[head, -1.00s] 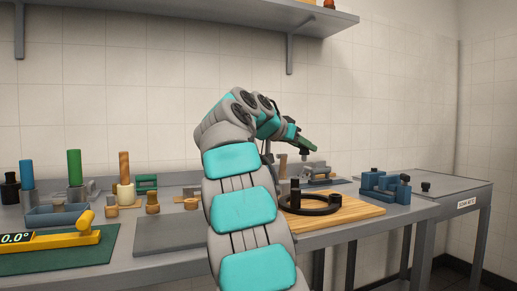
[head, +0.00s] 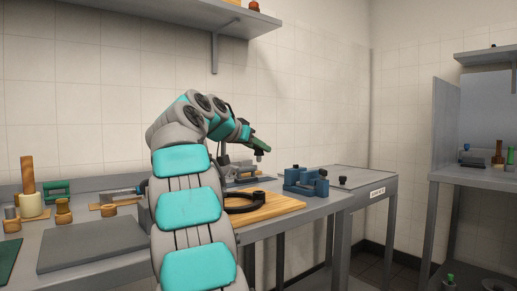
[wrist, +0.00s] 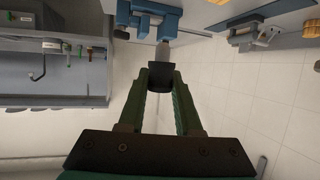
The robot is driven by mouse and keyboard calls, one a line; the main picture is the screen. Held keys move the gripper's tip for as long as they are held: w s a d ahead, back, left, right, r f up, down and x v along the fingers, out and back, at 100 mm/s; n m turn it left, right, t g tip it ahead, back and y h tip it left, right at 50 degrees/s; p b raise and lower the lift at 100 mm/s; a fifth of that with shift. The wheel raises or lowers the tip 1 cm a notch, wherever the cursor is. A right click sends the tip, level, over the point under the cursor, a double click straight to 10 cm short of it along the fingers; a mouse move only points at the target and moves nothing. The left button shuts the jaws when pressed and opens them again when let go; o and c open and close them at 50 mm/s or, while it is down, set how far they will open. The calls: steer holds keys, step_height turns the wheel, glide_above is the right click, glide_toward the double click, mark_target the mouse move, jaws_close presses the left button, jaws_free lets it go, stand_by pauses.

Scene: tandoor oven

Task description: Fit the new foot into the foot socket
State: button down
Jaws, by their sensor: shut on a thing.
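My gripper (head: 261,148) has green fingers and is raised above the back right of the workbench. In the wrist view my gripper (wrist: 161,80) is shut on a small dark part, likely the foot (wrist: 161,74), with a grey cylindrical end pointing away from the fingers. In the head view the held part shows only as a small dark tip (head: 259,156) below the fingers. A black ring (head: 250,205) lies on a wooden board (head: 285,207), partly hidden by my arm. I cannot make out the foot socket.
A blue fixture (head: 306,182) with black knobs stands right of the board; it also shows in the wrist view (wrist: 150,18). A grey side table (head: 352,178) adjoins the bench. A grey mat (head: 92,243) lies left of my arm. Another bench (head: 485,177) is at the far right.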

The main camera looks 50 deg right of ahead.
steer(key=shift+f+b, duration=3.75)
steer(key=shift+f, duration=0.1)
steer(key=shift+f+b, duration=1.7)
steer(key=shift+b, duration=0.15)
steer(key=c, duration=0.5)
jaws_free()
steer(key=shift+a+r, duration=0.1)
steer(key=shift+a, duration=0.05)
steer(key=shift+v, duration=3.9)
